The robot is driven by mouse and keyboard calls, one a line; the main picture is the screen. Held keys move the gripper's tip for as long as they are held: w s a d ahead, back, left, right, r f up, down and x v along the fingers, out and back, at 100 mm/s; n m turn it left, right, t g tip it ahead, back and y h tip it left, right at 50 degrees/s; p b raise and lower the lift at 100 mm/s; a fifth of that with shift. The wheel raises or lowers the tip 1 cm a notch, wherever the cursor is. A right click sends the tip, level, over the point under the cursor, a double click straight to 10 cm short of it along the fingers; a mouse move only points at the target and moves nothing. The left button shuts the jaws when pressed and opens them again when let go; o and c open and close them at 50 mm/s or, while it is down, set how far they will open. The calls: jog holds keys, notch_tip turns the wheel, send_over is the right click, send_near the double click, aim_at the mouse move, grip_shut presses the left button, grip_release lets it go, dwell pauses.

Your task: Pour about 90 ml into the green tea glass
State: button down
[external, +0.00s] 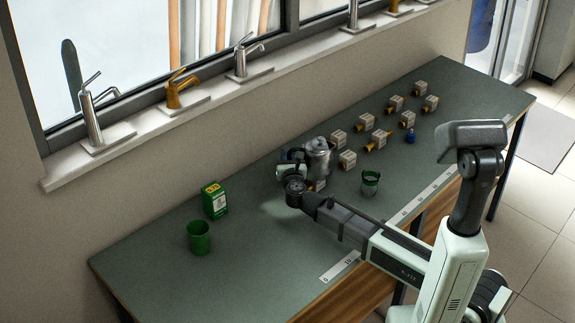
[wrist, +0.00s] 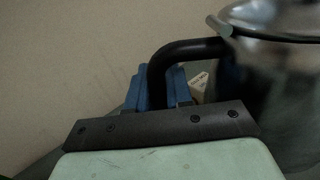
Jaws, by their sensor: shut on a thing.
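A metal pot (external: 320,160) with a lid and a black handle stands about upright near the middle of the bench; it also fills the right of the wrist view (wrist: 285,85). My gripper (external: 291,160) is at its left side, with blue fingers (wrist: 160,88) shut on the black handle (wrist: 185,50). I cannot tell whether the pot touches the bench. A larger plain green cup (external: 199,240) stands at the far left. The contents of the pot are hidden.
A green and white box (external: 215,201) stands behind the green cup. Several small pale boxes with yellow fittings (external: 347,160) and a blue item (external: 410,137) lie right of the pot. Taps line the windowsill (external: 170,110). The bench (external: 260,240) between cup and pot is clear.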

aim_at(323, 149)
jog(key=shift+s+d+f+m+h, duration=0.1)
jog(key=shift+s+d+m+h, duration=0.1)
jog(key=shift+d+m+h, duration=1.2)
jog(key=shift+d+n+h, duration=0.1)
jog(key=shift+n+h, duration=0.2)
jog(key=shift+h, duration=0.1)
jog(key=shift+s+d+r+m, duration=0.1)
jog(key=shift+d+r+m, duration=0.25)
jog(key=shift+r+m, duration=0.25)
jog(key=shift+d+r+m, duration=0.3)
jog(key=shift+r+m, duration=0.1)
jog(key=shift+r, duration=0.3)
jog(key=shift+s+d+r+m, duration=0.1)
jog(key=shift+d+r+m, duration=0.15)
jog(key=shift+d+m, duration=0.35)
jog(key=shift+d+r+m, duration=0.2)
jog(key=shift+d+m, duration=0.3)
jog(key=shift+m, duration=0.1)
jog(key=shift+s+d+r+m, duration=0.1)
jog(key=shift+d+r+m, duration=0.25)
jog(key=shift+d+m, duration=0.45)
jog(key=shift+w+d+r+m, duration=0.1)
jog(key=shift+d+r+m, duration=0.25)
jog(key=shift+d+m, duration=0.4)
jog(key=shift+s+d+r+m, duration=0.1)
jog(key=shift+d+r+m, duration=0.25)
jog(key=shift+d+m, duration=0.45)
jog(key=shift+d+r+m, duration=1.2)
jog(key=shift+r+m, duration=0.05)
jog(key=shift+r, duration=0.15)
